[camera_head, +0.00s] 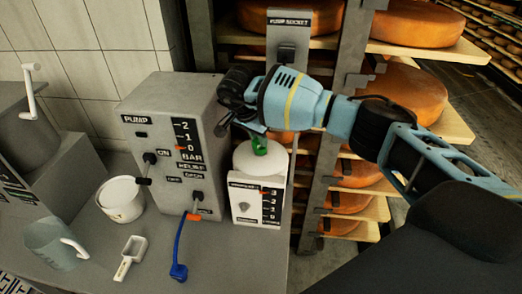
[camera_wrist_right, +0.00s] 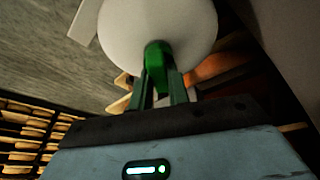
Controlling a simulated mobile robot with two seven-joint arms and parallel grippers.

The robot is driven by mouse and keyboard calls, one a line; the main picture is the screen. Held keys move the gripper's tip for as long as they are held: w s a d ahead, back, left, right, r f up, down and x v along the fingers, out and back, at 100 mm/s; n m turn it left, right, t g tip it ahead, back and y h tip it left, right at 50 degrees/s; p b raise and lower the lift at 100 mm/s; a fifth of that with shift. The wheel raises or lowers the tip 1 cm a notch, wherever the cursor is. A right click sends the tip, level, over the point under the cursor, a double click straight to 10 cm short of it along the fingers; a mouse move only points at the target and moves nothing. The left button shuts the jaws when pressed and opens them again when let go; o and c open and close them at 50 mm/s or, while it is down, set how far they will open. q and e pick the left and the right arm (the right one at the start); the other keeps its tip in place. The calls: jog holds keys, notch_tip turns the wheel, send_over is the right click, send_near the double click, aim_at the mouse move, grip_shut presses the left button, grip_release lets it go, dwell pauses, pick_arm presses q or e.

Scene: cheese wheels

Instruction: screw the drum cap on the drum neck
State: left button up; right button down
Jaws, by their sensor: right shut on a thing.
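The white drum (camera_head: 251,161) stands behind a small white panel box, right of the grey pump box. The green drum cap (camera_head: 260,147) shows at the drum's top, below my right gripper (camera_head: 257,132). In the right wrist view, the two fingers of that gripper (camera_wrist_right: 160,90) are shut on the green cap (camera_wrist_right: 157,60), in front of the round white drum (camera_wrist_right: 190,25). The drum neck is hidden, so I cannot tell whether the cap sits on it. My left gripper is not in view.
The grey pump box (camera_head: 170,115) with levers and a blue hose (camera_head: 180,240) stands left of the drum. A white tub (camera_head: 120,200), a jug (camera_head: 52,245) and a scoop (camera_head: 131,258) lie farther left. Cheese racks (camera_head: 340,120) rise close behind and right.

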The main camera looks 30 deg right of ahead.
jog(key=shift+f, duration=0.15)
jog(key=c, duration=1.3)
grip_release()
jog(key=shift+o, duration=0.2)
jog(key=v, duration=0.8)
